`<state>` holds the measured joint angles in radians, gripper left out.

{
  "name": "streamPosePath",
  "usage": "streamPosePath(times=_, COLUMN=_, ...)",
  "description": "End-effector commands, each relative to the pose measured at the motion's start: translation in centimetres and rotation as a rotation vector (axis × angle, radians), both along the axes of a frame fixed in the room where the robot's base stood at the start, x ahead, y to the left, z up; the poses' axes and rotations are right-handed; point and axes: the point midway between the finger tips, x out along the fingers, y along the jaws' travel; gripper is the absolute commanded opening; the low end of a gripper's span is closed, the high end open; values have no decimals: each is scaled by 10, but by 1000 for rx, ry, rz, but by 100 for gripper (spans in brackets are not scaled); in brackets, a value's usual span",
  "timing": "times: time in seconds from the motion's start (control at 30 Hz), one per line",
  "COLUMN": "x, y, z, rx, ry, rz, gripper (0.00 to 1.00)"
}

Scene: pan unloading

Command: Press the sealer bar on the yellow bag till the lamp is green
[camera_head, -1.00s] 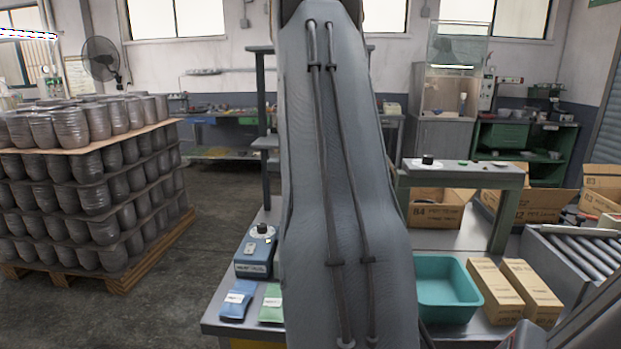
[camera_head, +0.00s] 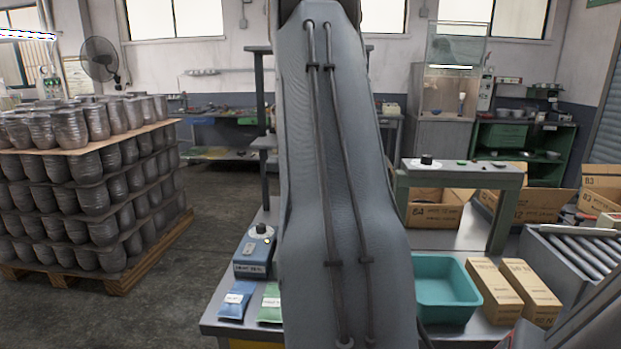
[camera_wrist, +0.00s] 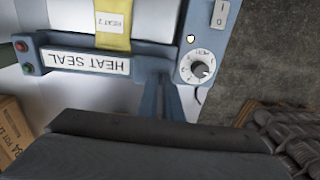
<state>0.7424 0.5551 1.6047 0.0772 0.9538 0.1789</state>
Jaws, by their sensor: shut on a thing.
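The heat sealer's blue bar (camera_wrist: 95,62) carries a HEAT SEAL label, upside down in the wrist view. The yellow bag (camera_wrist: 114,38), with a HEAT 2 label, runs up to the bar; its part under the bar is hidden. A red lamp (camera_wrist: 21,46) and a green lamp (camera_wrist: 27,69) sit at the bar's left end; which is lit is unclear. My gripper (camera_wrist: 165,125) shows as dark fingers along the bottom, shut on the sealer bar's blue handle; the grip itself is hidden. In the head view my arm hides the bag and bar; the blue control box (camera_head: 253,254) shows.
A blue bag (camera_head: 237,300) and a green bag (camera_head: 271,303) lie at the bench's front left. A teal bin (camera_head: 446,290) and tan cartons (camera_head: 500,290) stand right of my arm. A roller conveyor (camera_head: 580,255) is far right. A loaded pallet (camera_head: 90,190) stands left.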

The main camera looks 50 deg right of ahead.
Motion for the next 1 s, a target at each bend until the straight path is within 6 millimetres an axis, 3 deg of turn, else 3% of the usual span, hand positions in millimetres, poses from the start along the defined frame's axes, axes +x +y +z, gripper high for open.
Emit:
streamPosePath(times=0.03, x=-2, y=5, z=-17, rx=16, ry=14, rz=0, gripper=0)
streamPosePath(times=0.43, x=-2, y=5, z=-10, rx=15, ry=12, rz=0, gripper=0)
streamPosePath(times=1.0, x=-1, y=3, z=81, rx=-4, ry=-7, rz=3, gripper=0)
